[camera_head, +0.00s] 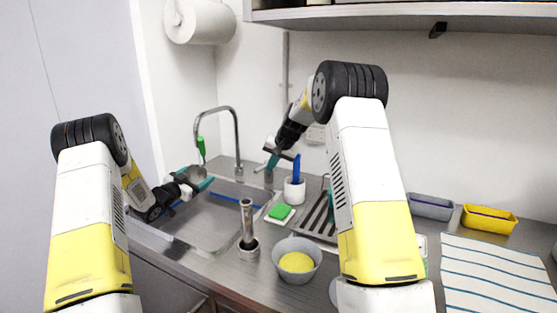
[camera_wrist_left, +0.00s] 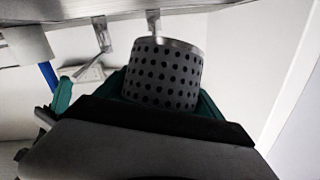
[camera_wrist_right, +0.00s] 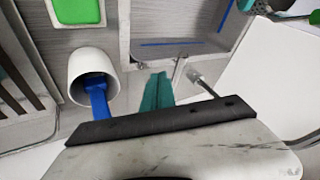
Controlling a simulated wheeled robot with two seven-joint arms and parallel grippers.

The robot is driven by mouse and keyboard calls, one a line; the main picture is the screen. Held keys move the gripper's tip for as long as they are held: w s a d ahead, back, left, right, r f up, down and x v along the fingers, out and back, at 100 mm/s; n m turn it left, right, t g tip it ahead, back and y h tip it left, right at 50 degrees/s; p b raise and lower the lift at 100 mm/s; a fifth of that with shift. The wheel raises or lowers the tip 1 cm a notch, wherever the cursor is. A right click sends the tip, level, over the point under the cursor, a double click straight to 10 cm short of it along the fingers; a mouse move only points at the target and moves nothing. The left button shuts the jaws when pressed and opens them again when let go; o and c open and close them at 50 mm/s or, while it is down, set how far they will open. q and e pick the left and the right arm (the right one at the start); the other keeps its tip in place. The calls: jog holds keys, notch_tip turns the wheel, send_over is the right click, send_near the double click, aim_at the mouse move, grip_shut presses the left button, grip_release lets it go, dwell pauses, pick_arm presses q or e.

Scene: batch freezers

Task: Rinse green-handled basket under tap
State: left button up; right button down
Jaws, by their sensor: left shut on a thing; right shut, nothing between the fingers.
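The basket (camera_head: 191,173) is a small perforated metal cup with a green handle (camera_head: 201,147) that stands up in the head view. My left gripper (camera_head: 203,184) is shut on it and holds it above the sink, below the spout of the tap (camera_head: 237,135). The left wrist view shows the dotted basket wall (camera_wrist_left: 165,75) close up; the exact grip point is hidden. My right gripper (camera_head: 268,163) is shut and empty, beside the tap's base. The right wrist view shows its teal fingertips (camera_wrist_right: 157,90) together, near a metal tap part (camera_wrist_right: 205,82). I cannot make out any water stream.
The sink (camera_head: 205,215) has a blue line inside. Right of it are a white cup (camera_head: 294,190) with a blue-handled tool, a green sponge (camera_head: 280,212), a drying rack (camera_head: 317,216) and a grey bowl (camera_head: 297,252) with yellow contents. A metal cylinder (camera_head: 247,222) stands in front.

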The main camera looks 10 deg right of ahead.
jog(key=shift+w+a+f, duration=0.1)
jog(key=shift+w+a, duration=0.1)
jog(key=shift+a, duration=0.4)
jog(key=shift+w+a+f, duration=0.1)
jog(key=shift+w+a, duration=0.05)
jog(key=shift+a, duration=0.45)
jog(key=a, duration=0.1)
jog(key=w+a, duration=0.1)
jog(key=a, duration=0.1)
jog(key=shift+a, duration=0.2)
jog(key=shift+d, duration=0.1)
jog(key=s+d+f+v, duration=0.1)
jog(key=v, duration=1.1)
jog(key=shift+s+d, duration=0.35)
